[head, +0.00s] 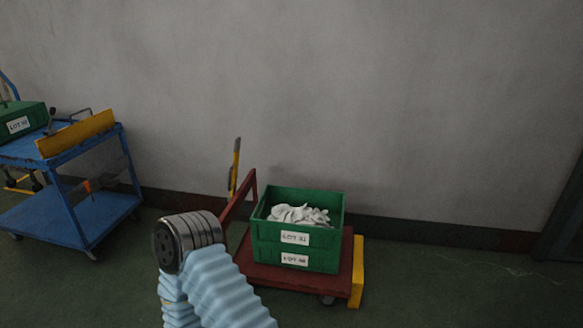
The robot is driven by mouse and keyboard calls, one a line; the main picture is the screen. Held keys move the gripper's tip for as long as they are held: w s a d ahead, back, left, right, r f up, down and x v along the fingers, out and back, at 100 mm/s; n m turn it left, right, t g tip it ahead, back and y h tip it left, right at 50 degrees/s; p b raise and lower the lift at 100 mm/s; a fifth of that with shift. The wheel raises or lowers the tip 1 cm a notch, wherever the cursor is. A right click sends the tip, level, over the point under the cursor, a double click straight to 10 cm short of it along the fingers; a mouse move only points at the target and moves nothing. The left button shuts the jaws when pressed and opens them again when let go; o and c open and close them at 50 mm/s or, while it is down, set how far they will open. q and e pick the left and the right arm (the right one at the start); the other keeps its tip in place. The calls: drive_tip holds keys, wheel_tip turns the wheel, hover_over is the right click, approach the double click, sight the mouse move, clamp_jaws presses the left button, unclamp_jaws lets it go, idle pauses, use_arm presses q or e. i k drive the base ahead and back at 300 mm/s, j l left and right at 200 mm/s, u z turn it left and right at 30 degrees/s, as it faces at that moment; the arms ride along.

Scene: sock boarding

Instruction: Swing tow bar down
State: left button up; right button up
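A low dark-red cart (262,277) stands on the floor right of centre. A yellow upright bar (236,168) with a dark edge rises at its left end, behind a red frame (241,193). This yellow bar looks like the tow bar, standing nearly vertical; its lower end is hidden. A part of my arm in a light-blue ribbed sleeve, with a round metal end, comes in from the bottom and covers the cart's near left corner. No gripper fingers show, and nothing is seen touching the bar.
Two stacked green crates (295,245) sit on the cart, the upper one holding white socks (298,214). A yellow strip (356,272) stands at the cart's right end. A blue trolley (75,215) is at the left. Floor at the right is clear; a grey wall stands behind.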

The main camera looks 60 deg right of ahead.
sight(232, 188)
drive_tip(key=z, duration=1.65)
